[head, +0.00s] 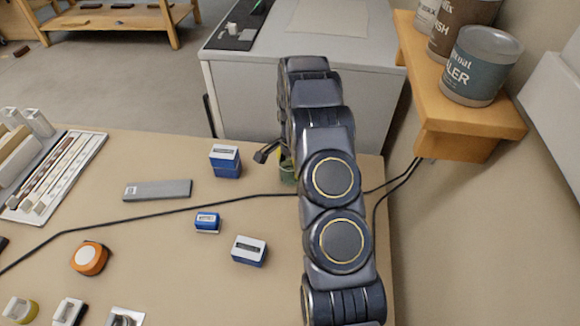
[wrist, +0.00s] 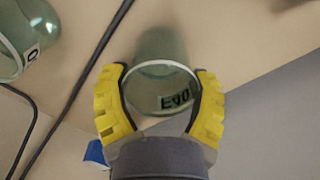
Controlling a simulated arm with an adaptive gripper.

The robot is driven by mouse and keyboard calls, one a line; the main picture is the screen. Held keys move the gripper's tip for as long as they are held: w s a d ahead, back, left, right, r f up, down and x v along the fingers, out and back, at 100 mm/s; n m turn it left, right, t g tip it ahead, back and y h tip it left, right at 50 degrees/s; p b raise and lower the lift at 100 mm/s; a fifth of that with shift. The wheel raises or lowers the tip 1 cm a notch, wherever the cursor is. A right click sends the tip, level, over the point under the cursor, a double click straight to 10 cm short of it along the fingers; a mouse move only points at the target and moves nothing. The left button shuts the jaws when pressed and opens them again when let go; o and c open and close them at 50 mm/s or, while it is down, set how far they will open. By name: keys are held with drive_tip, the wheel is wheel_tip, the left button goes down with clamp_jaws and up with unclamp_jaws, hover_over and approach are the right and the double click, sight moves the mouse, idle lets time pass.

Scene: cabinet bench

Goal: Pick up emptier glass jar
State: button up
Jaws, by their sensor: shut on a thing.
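A greenish glass jar (wrist: 160,48) with a dark-lettered label sits between the yellow fingers of my gripper (wrist: 162,80) in the wrist view. The fingers are shut on its sides near the round rim. No contents show clearly in it. A second green glass jar (wrist: 22,35) with a label stands at the upper left of the wrist view, apart from my gripper and cut off by the frame edge. In the head view, a bit of green glass (head: 288,172) shows beside my arm, which hides most of that area. I cannot tell how full either jar is.
Black cables (head: 150,212) cross the bench. Blue-and-white blocks (head: 225,161), a grey bar (head: 157,190) and an orange round item (head: 89,258) lie to the left. A wooden shelf (head: 450,90) with cans (head: 481,65) juts out at the right.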

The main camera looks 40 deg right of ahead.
drive_tip(key=shift+r, duration=0.7)
drive_tip(key=s+a+r, duration=0.7)
drive_tip(key=s+r, duration=0.4)
drive_tip(key=s, duration=0.1)
idle(0.4)
